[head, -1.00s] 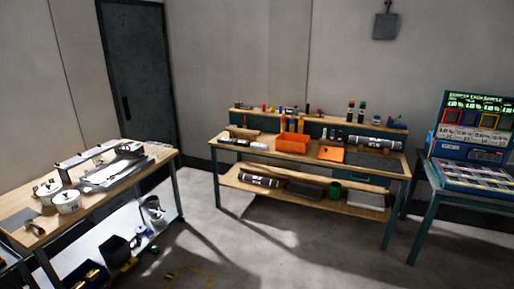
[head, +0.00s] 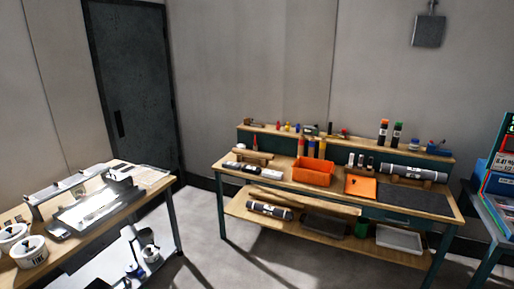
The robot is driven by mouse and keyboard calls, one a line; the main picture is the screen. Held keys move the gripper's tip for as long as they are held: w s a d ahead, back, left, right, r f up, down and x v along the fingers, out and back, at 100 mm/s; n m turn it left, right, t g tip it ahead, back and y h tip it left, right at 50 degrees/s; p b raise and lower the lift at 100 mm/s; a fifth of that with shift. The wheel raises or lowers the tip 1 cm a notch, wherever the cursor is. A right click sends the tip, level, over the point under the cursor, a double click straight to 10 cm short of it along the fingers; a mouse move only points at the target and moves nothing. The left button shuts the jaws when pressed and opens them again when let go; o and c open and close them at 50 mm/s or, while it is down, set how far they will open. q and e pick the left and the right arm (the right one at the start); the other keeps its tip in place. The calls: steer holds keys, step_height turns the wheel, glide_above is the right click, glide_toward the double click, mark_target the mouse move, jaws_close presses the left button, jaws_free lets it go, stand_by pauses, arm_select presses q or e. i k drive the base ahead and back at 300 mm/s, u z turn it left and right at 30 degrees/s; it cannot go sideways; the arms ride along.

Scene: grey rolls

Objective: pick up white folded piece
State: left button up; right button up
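No white folded piece can be made out for certain. A pale flat sheet (head: 150,174) lies at the far right corner of the left table, too small to tell whether it is folded. An orange flat piece (head: 361,187), which looks like folded cloth, lies on the middle workbench, right of an orange bin (head: 313,172). Neither of my grippers shows in the head view.
The wooden workbench (head: 285,181) against the wall holds grey rolls (head: 412,173), bottles and a dark mat (head: 414,202). The left table (head: 88,237) carries white pots (head: 30,252) and a metal device (head: 95,205). Open floor (head: 205,250) lies between them.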

mark_target(269, 173)
steer(key=u, duration=0.1)
steer(key=i, duration=3.65)
steer(key=u, duration=0.1)
